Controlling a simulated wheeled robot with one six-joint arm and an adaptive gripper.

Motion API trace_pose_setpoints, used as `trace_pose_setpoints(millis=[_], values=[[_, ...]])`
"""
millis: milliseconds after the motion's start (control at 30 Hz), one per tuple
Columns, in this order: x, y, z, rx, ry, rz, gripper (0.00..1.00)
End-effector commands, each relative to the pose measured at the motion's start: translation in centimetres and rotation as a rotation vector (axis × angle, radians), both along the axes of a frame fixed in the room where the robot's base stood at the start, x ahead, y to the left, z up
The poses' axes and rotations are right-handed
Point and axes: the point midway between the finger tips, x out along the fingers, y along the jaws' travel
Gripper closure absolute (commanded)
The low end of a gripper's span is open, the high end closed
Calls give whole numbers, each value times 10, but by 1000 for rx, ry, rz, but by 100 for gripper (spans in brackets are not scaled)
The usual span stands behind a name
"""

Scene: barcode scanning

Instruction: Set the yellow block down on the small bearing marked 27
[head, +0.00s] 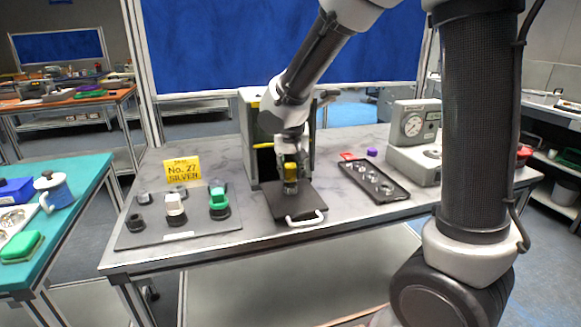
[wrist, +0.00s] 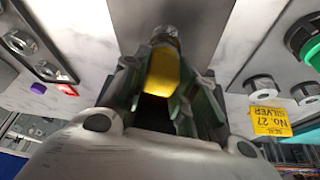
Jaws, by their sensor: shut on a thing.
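The yellow block (head: 290,171) is between the fingers of my gripper (head: 290,176), which is shut on it. The block also shows in the wrist view (wrist: 162,72). A small metallic round piece (wrist: 164,35) shows just past the block's end in the wrist view; I cannot tell if they touch or whether it carries a number. My gripper is low over a dark plate (head: 272,206) with a white handle, at the front of a grey machine. A yellow sign (head: 182,171) reading "No. 27 SILVER" stands behind the grey mat at left.
The grey mat (head: 140,240) holds several dark and metallic rings, one with a white block (head: 175,203) and one with a green block (head: 218,195). The machine (head: 247,125) stands close behind my gripper.

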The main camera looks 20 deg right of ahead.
Motion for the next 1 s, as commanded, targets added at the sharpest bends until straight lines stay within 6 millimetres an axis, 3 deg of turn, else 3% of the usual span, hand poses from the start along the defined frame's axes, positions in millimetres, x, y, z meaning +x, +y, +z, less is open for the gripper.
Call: trace_pose_setpoints(millis=[1000], values=[[0, 0, -13, 0, 1, -1, 100]])
